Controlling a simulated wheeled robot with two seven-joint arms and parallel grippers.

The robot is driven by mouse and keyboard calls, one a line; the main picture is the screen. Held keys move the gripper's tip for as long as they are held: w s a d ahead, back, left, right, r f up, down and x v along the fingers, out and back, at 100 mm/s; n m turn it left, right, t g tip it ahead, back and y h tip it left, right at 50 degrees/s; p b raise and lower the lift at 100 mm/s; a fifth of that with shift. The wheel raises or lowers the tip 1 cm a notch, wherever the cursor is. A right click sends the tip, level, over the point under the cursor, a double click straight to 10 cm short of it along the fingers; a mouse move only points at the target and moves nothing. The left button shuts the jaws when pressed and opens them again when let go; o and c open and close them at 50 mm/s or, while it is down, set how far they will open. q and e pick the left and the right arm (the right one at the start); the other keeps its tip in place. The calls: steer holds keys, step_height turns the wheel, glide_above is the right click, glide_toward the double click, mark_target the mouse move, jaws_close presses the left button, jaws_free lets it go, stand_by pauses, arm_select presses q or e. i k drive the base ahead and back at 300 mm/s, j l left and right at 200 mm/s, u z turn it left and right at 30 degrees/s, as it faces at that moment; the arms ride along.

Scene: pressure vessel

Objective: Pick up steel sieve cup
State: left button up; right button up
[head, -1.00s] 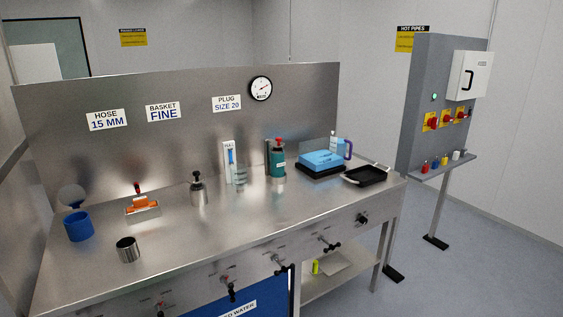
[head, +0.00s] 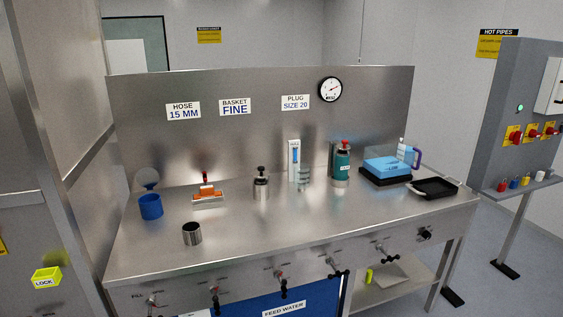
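A small open steel cup (head: 192,234), which looks like the steel sieve cup, stands upright near the front left of the steel bench (head: 250,235). Whether its base is perforated cannot be seen. Neither of my grippers shows in the head view.
Valve handles (head: 281,275) stick out of the bench front.

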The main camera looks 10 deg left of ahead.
mark_target(191, 230)
steer(key=u, duration=1.3)
